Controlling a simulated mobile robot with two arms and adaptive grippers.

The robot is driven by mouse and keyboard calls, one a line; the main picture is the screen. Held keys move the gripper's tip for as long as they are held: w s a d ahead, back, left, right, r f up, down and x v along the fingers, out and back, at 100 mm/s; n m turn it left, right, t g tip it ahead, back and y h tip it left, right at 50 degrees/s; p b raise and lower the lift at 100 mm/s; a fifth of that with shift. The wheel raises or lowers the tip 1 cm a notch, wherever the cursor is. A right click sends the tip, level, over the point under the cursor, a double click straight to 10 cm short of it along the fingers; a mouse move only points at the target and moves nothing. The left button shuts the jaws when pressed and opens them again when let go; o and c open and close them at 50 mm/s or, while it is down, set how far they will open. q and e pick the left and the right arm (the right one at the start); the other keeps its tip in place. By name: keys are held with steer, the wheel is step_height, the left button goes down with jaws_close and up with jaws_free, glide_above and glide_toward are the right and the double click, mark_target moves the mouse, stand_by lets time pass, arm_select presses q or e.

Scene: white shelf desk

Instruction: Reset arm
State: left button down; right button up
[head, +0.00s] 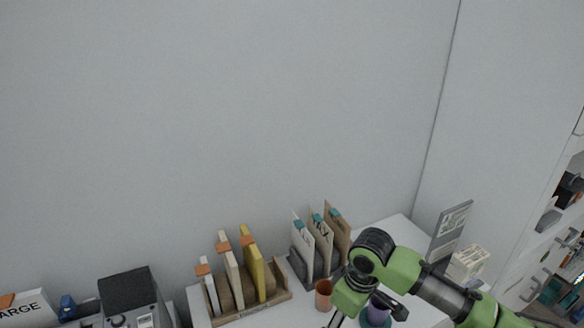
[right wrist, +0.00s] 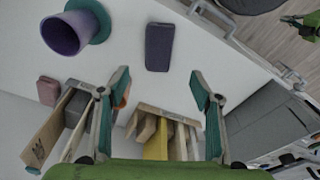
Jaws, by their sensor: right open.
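My right arm (head: 405,270), green and black, comes in from the right over the white desk in the head view. My right gripper (right wrist: 160,82) is open in the right wrist view, its two teal-padded fingers wide apart with nothing between them. A purple cup (right wrist: 66,34) with a teal saucer (right wrist: 101,20) lies to the left of the fingers. My left gripper is not in view.
A wooden rack (head: 252,306) holds several books. Teal-tabbed folders (head: 318,240) and an orange cup (head: 323,294) stand to its right. A dark block (right wrist: 159,47) lies on the desk. A grey sign (head: 452,230) stands at the right, and a dark machine (head: 130,290) at the left.

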steer(key=s+a+f+m+t+y, duration=0.1)
steer(key=s+a+f, duration=0.1)
steer(key=s+a, duration=0.25)
steer(key=s+a+f+t+y, duration=0.1)
steer(key=s+a+f+y, duration=0.15)
steer(key=s, duration=0.35)
steer(key=s+d+f+m+h, duration=0.2)
steer(key=s+d+m+h, duration=0.3)
steer(key=s+d, duration=0.65)
steer(key=s+f, duration=0.2)
steer(key=f, duration=1.2)
steer(key=s+f, duration=0.2)
steer(key=f, duration=1.2)
steer(key=s+d+f+g, duration=0.2)
steer(key=s+d+f, duration=0.1)
steer(key=s+f, duration=1.1)
steer(key=shift+s, duration=0.75)
steer(key=shift+y, duration=0.25)
